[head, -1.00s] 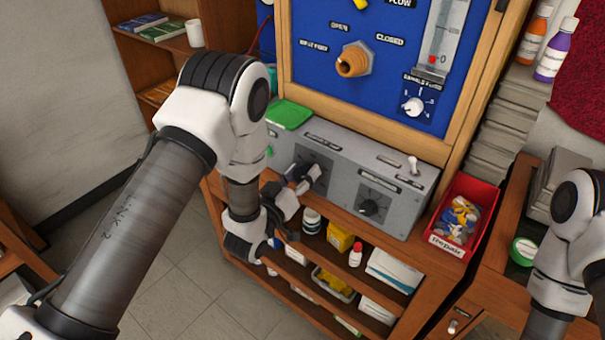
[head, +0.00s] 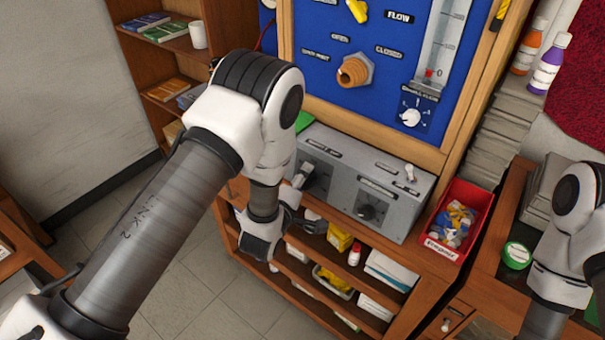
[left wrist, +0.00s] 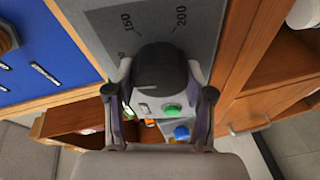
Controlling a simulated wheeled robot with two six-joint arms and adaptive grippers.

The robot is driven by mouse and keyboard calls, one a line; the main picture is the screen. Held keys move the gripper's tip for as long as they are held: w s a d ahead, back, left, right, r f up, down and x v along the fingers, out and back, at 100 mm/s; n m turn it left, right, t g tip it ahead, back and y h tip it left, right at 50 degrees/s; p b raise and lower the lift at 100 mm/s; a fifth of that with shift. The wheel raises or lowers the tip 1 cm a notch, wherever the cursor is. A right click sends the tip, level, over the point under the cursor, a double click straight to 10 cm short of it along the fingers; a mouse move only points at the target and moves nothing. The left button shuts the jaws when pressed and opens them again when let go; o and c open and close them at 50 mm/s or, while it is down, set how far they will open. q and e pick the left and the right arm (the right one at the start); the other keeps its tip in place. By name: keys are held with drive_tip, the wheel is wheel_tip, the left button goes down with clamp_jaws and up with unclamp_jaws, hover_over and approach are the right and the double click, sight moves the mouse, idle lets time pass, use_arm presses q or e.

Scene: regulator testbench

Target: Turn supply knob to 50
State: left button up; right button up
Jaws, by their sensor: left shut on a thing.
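The grey control box (head: 345,181) stands on a wooden bench below the blue panel. Its left dial is mostly hidden in the head view by my left gripper (head: 303,178). In the left wrist view, my left gripper (left wrist: 160,76) is shut on a black knob (left wrist: 160,62), one finger on each side. The dial plate (left wrist: 205,40) behind it shows the marks 150 and 200. The knob's pointer and name label cannot be read. A second black knob (head: 367,212) sits free on the right of the box. My right arm shows at the right edge; its gripper is out of view.
A toggle switch (head: 409,172) stands on the box's top right. A red bin (head: 483,203) of small parts is right of the box. The blue panel (head: 310,30) has an orange fitting (head: 354,71) above. Bottles and boxes fill the shelves below.

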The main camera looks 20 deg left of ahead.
use_arm(q)
drive_tip(key=n+g+p, duration=0.1)
drive_tip(key=n, duration=0.2)
drive_tip(key=n+p, duration=0.2)
drive_tip(key=n, duration=0.1)
drive_tip(key=shift+s+g+p, duration=0.1)
drive_tip(key=shift+g+p, duration=0.2)
drive_tip(key=shift+g, duration=0.1)
drive_tip(key=n, duration=0.1)
drive_tip(key=n+g+p, duration=0.1)
drive_tip(key=n, duration=0.1)
drive_tip(key=n+p, duration=0.1)
drive_tip(key=shift+f+n+h, duration=0.25)
drive_tip(key=shift+n+h, duration=0.05)
drive_tip(key=shift+d, duration=0.1)
drive_tip(key=o, duration=1.2)
drive_tip(key=shift+c, duration=0.2)
drive_tip(key=v, duration=1.2)
drive_tip(key=shift+r, duration=0.15)
